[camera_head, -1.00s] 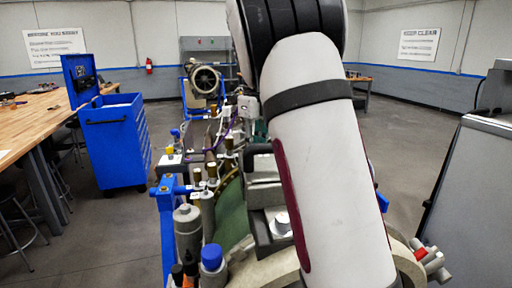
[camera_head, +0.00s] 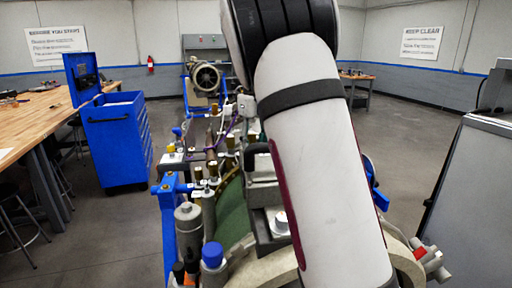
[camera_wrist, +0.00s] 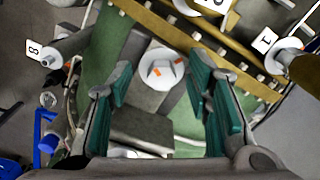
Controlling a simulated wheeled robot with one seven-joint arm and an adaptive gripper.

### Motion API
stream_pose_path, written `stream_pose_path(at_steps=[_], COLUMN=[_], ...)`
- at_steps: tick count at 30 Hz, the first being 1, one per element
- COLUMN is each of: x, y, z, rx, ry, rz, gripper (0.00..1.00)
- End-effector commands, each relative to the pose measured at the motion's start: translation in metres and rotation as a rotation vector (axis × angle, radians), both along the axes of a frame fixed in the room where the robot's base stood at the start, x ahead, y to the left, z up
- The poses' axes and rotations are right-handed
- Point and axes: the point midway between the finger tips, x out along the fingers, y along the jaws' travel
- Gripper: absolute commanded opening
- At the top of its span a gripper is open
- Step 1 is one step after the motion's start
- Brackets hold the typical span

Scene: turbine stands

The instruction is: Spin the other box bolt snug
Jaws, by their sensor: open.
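In the wrist view, a white round bolt head (camera_wrist: 154,70) with orange marks sits on a grey box (camera_wrist: 150,101) over a green surface. My gripper (camera_wrist: 161,88) is open, its teal-padded fingers apart to the left and right of the bolt head. Nothing is held between them, and I cannot tell how far above the bolt they are. In the head view, a white bolt (camera_head: 282,221) shows on the grey box (camera_head: 262,195), just left of my arm. My arm hides my gripper there.
A brown flange (camera_wrist: 180,37) with several studs and number tags crosses the wrist view. A bottle with a blue cap (camera_head: 212,252) and a blue bracket (camera_head: 168,200) stand left of the box. A blue tool cart (camera_head: 118,140) and wooden bench (camera_head: 40,122) are further left.

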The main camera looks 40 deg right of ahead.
Motion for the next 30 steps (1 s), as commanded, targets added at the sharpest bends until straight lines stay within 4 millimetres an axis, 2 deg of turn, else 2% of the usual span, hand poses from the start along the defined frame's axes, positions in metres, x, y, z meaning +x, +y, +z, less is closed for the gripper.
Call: stream_pose_path(at_steps=[11, 30], x=[0.000, 0.000], y=[0.000, 0.000], z=[0.002, 0.046], rx=[0.000, 0.000], ry=[0.001, 0.001], rz=[0.000, 0.000], gripper=[0.51, 0.51])
